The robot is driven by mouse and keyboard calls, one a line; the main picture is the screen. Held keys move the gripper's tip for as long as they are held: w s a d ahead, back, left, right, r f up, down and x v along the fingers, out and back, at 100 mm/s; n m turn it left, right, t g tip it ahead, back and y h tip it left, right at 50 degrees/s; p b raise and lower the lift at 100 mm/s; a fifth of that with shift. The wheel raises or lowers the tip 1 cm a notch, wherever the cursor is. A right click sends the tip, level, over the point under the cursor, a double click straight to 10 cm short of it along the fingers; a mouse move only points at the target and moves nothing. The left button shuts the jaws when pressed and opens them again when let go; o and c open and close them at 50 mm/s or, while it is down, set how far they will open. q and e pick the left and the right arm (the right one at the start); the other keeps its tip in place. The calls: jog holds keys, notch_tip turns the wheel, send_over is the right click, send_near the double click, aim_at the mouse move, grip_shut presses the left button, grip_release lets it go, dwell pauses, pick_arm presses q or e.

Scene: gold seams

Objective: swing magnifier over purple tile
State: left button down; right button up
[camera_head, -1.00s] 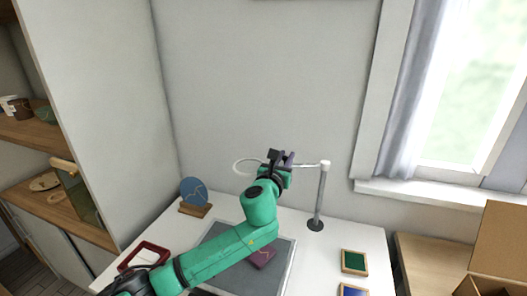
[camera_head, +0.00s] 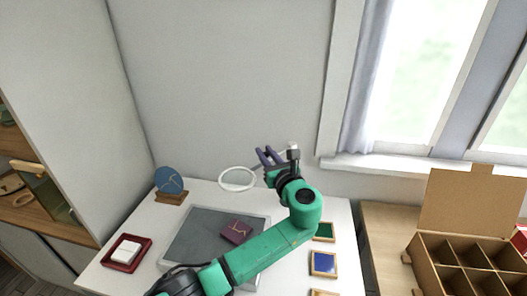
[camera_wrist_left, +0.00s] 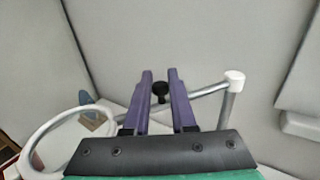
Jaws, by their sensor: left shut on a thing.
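The magnifier's white ring (camera_head: 238,192) hangs beyond the purple tile in the head view, near the back of the table and not over the tile. In the left wrist view the ring (camera_wrist_left: 28,146) is at left, and its silver arm runs right to a post (camera_wrist_left: 227,105) with a white cap. My left gripper (camera_head: 264,151) is shut on the magnifier's black knob (camera_wrist_left: 160,88), which shows between its purple fingers. The purple tile (camera_head: 234,232), with a gold seam, lies on a grey mat (camera_head: 190,233). My green arm hides part of the mat and the post.
A blue disc (camera_head: 168,178) stands on a wooden stand at left. A red tray (camera_head: 147,254) holds a white block. Framed green (camera_head: 324,230) and blue (camera_head: 323,263) tiles lie right of my arm. An open cardboard box (camera_head: 428,270) with compartments stands farther right.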

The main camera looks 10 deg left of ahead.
dwell(0.3)
pick_arm(q)
jog(key=c, duration=0.7)
grip_release()
jog(key=shift+c, duration=0.2)
jog(key=b+v, duration=0.3)
jog(key=v, duration=1.1)
jog(key=shift+s+d, duration=0.2)
jog(key=shift+s, duration=0.05)
